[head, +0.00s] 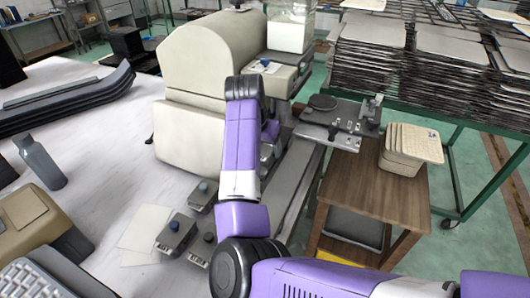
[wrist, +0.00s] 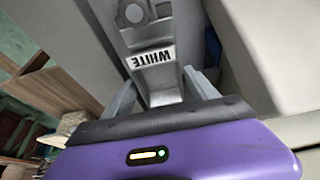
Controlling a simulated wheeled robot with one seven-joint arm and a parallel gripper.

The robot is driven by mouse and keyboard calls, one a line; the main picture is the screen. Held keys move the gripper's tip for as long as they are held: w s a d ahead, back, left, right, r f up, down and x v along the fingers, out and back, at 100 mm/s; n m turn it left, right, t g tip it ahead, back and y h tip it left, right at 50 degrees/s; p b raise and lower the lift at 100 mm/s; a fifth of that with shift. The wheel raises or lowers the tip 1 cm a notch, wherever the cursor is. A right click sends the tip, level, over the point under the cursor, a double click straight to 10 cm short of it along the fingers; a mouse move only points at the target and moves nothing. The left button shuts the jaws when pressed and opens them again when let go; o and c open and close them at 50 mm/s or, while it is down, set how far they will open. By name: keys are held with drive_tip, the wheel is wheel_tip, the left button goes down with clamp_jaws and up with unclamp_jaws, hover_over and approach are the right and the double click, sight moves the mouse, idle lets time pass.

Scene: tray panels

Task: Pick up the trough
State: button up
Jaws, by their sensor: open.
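A long grey metal channel (head: 298,185), which looks like the trough, runs beside the beige machine in the head view; I cannot be sure of its name. My gripper (wrist: 158,80) is open, with one finger on each side of that piece. I cannot tell whether the fingers touch it. In the head view my purple arm hides the gripper and part of the channel.
The beige machine (head: 208,60) stands close behind the arm. A wooden stand (head: 372,190) is to the right, with stacked cream panels (head: 410,145). Small grey boxes with knobs (head: 176,233) lie on the white table (head: 105,165). Dark curved panels (head: 65,103) lie at left.

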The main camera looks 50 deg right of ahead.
drive_tip(key=shift+d+f, duration=0.15)
drive_tip(key=shift+f, duration=0.15)
drive_tip(key=c, duration=1.5)
drive_tip(key=shift+o, duration=0.2)
drive_tip(key=shift+r, duration=0.1)
